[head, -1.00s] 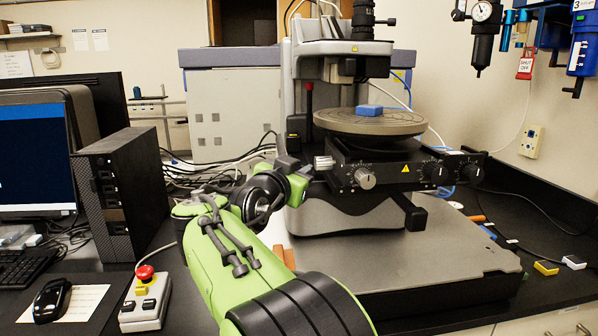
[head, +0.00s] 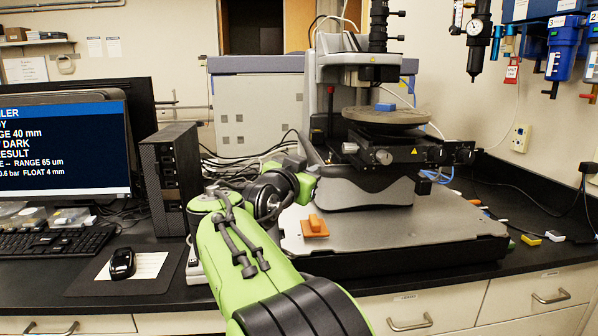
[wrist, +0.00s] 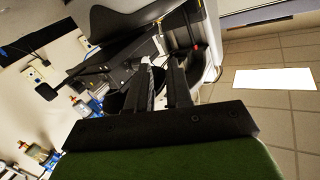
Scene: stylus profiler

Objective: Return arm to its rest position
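My gripper shows in the wrist view (wrist: 160,72), with two black fingers reaching away from the camera. A gap shows between the fingers and I see nothing held in it. In the head view my green and black arm is folded in front of the profiler, and its links hide the gripper. The stylus profiler (head: 340,95) stands behind the arm. Its round stage (head: 390,117) carries a blue block (head: 385,107). An orange piece with an upright grip (head: 315,227) rests on the profiler's grey base plate (head: 420,225).
A monitor (head: 65,145), keyboard (head: 55,242), black computer tower (head: 168,175) and mouse (head: 122,263) are at the left. A yellow block (head: 531,239) and white block (head: 555,236) lie on the black bench at the right. Pressure gauge and filters hang on the right wall.

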